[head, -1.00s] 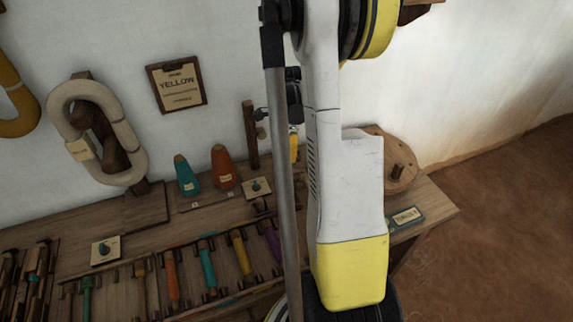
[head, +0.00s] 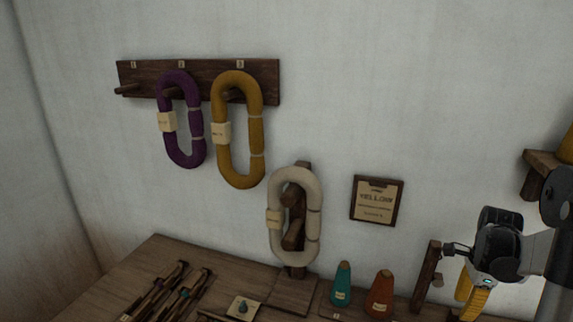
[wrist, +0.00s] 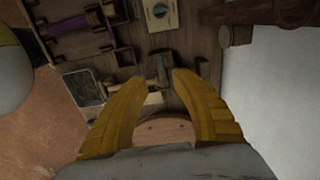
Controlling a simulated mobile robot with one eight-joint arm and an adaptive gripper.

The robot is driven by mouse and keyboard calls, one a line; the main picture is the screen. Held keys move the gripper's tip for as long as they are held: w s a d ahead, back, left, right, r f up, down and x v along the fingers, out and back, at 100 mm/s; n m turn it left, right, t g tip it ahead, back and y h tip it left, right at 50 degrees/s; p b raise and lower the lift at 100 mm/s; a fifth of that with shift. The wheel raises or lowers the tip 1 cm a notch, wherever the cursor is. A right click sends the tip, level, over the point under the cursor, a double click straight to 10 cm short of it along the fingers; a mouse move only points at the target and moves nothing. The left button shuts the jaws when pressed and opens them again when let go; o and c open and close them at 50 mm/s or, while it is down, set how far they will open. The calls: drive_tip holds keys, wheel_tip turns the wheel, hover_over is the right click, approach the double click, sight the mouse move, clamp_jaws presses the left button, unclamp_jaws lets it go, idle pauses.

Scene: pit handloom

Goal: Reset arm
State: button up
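My gripper (head: 467,298) is at the right of the head view, pointing down beside a dark upright wooden post (head: 427,275) at the bench's back. In the wrist view my gripper (wrist: 159,77) shows two yellow fingers spread apart with a clear gap. Nothing is seen held between them. Beyond the fingers lie the bench top, a small teal piece (wrist: 161,68) and a round wooden disc (wrist: 165,131). The fingertips look apart from these, but the exact height cannot be told. In the head view my arm is cut off by the right edge.
A wall rack (head: 138,74) holds a purple skein (head: 195,130) and a mustard skein (head: 220,95). A cream skein (head: 315,195) hangs on a wooden stand. A teal cone (head: 342,283) and an orange cone (head: 380,293) stand on the bench. A "YELLOW" card (head: 377,201) is on the wall.

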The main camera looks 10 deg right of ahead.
drive_tip(key=w+a+r+n+t, duration=0.1)
drive_tip(key=w+a+r+n, duration=0.1)
drive_tip(key=a+r+n, duration=0.7)
drive_tip(key=s+a+r+n+t, duration=0.2)
drive_tip(key=a+n, duration=0.5)
drive_tip(key=a, duration=0.5)
drive_tip(key=s+a+r+n+t, duration=0.2)
drive_tip(key=s+a+n+t, duration=0.2)
drive_tip(key=a, duration=0.9)
drive_tip(key=s+n, duration=0.2)
drive_tip(key=n, duration=0.1)
drive_tip(key=shift+r+n, duration=0.15)
drive_tip(key=shift+n, duration=0.15)
